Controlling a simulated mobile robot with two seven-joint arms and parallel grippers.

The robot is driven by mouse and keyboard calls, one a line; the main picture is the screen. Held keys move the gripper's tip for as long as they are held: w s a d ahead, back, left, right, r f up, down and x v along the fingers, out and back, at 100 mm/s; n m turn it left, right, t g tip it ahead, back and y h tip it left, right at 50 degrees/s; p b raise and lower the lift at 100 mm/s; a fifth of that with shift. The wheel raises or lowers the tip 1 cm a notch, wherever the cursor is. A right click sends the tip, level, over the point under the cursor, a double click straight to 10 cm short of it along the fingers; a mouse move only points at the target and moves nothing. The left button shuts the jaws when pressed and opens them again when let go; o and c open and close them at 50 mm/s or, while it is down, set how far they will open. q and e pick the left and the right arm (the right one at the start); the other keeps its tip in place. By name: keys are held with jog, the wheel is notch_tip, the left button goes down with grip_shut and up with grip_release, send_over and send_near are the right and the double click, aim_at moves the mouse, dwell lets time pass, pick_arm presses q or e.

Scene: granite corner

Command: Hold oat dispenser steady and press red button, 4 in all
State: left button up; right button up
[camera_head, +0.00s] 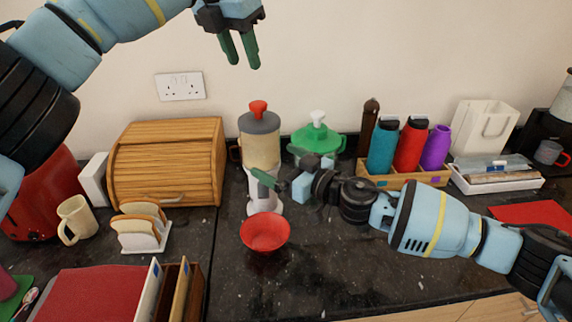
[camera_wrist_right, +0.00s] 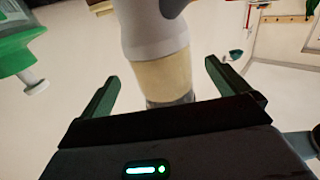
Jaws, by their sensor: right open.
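The oat dispenser (camera_head: 261,148) stands upright on the dark counter, with a cream-filled clear body, grey lid and white stand. Its red button (camera_head: 258,108) is on top, with nothing touching it. A red bowl (camera_head: 265,232) sits at its foot. My right gripper (camera_head: 262,178) is open at the dispenser's lower body. In the right wrist view the dispenser body (camera_wrist_right: 160,78) shows between the two green fingers (camera_wrist_right: 160,90), with visible space on both sides. My left gripper (camera_head: 245,66) is high above and left of the dispenser, fingers pointing down, apart and empty.
A green-lidded container (camera_head: 318,138) stands close right of the dispenser, behind my right arm. A wooden bread box (camera_head: 167,160) is to the left, with a toast rack (camera_head: 140,228) in front. Bottles (camera_head: 410,145) stand further right. The counter right of the bowl is clear.

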jog(key=shift+x, duration=3.15)
jog(key=shift+s, duration=0.1)
jog(key=c, duration=1.4)
pick_arm(q)
grip_shut()
pick_arm(e)
jog(key=shift+o, duration=0.2)
